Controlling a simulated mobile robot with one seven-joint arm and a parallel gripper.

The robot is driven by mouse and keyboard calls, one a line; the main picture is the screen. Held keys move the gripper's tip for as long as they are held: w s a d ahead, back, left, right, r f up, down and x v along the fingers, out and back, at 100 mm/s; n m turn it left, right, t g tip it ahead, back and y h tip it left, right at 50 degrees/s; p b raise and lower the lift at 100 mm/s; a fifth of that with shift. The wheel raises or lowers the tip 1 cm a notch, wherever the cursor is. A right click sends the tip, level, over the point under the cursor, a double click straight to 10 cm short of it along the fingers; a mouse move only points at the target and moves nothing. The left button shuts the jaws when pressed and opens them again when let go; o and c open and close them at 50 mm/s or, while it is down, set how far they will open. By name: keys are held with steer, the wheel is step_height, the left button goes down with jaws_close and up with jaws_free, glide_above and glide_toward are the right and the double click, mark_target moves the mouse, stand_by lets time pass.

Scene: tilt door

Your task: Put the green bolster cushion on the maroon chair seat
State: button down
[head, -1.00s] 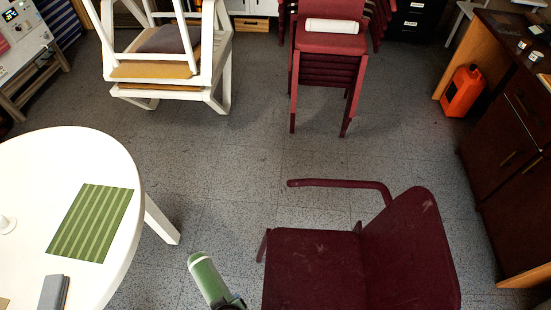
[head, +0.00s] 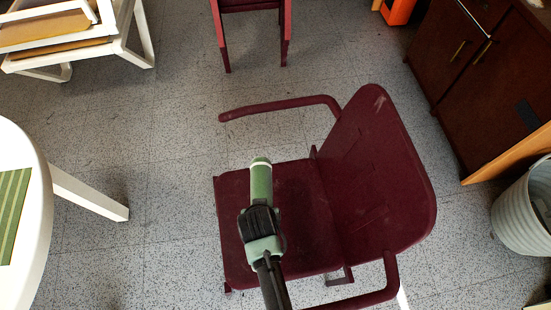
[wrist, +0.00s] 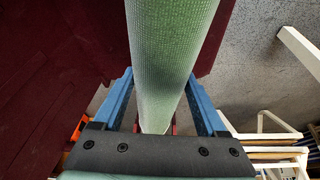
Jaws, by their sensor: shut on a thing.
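The green bolster cushion (head: 261,182) is a green roll with a pale band near its far end. My gripper (head: 260,208) is shut on it and holds it over the maroon chair seat (head: 305,195) in the head view. In the wrist view the bolster (wrist: 165,55) runs between the two blue fingers of my gripper (wrist: 160,105). The maroon seat (wrist: 50,60) fills the left of that view. I cannot tell whether the bolster touches the seat. The chair has a backrest (head: 375,170) on the right and armrests on two sides.
A white round table (head: 25,250) with a striped green mat (head: 12,205) is at the left. White stacked chairs (head: 75,35) stand at the back left. A dark cabinet (head: 470,80) and a grey bin (head: 525,205) are at the right.

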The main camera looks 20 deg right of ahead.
steer(key=w+d+f+m+b, duration=0.1)
steer(key=d+f+m+b, duration=0.1)
steer(key=d+f+b, duration=0.2)
steer(key=shift+w+d+f+m+h+b, duration=0.3)
steer(key=shift+w+d+f+h+b, duration=0.1)
steer(key=shift+f+b, duration=1.1)
steer(key=shift+s+a+p, duration=0.1)
steer(key=shift+s+p, duration=0.05)
steer(key=shift+p, duration=0.45)
steer(key=shift+f+b, duration=3)
steer(key=shift+f, duration=1.2)
steer(key=shift+f, duration=0.3)
jaws_free()
steer(key=p+v, duration=0.5)
steer(key=v, duration=0.8)
